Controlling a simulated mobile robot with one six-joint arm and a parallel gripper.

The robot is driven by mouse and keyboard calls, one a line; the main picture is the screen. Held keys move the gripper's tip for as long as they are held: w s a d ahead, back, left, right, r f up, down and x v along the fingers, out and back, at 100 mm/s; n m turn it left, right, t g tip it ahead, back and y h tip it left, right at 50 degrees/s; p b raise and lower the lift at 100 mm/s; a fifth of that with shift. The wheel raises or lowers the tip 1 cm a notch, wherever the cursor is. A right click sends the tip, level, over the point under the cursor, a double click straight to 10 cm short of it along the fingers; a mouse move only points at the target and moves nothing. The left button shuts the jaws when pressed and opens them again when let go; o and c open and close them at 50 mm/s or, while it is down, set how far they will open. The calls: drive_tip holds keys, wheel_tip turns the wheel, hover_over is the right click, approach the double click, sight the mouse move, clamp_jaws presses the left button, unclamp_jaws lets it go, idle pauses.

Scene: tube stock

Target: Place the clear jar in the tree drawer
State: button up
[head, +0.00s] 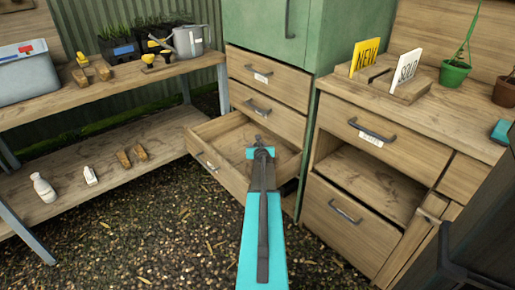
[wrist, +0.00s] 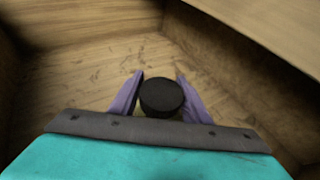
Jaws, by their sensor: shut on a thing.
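My gripper (head: 259,145) is over the pulled-out lower drawer (head: 222,143) of the cabinet under the green doors, pointing down into it. In the wrist view, my gripper (wrist: 161,95) has its two purple fingers on either side of a round black lid (wrist: 161,92), and is shut on this jar. Only the lid shows clearly; the jar's body is hidden below it. The wooden drawer floor (wrist: 90,75) is bare around it. I cannot tell whether the jar touches the floor. The drawer's front carries a small label too small to read.
Two shut drawers (head: 268,78) are above the open one. On the right stands a workbench (head: 420,100) with its own drawers and an open shelf space. On the left is a two-level bench (head: 150,78) with bottles and wooden blocks below. Gravel floor (head: 150,235) is clear in front.

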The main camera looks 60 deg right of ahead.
drive_tip(key=shift+f, duration=0.25)
drive_tip(key=o, duration=1.3)
drive_tip(key=shift+r, duration=0.25)
drive_tip(key=shift+p+v, duration=0.6)
drive_tip(key=shift+v, duration=3.15)
drive_tip(key=shift+f, duration=0.1)
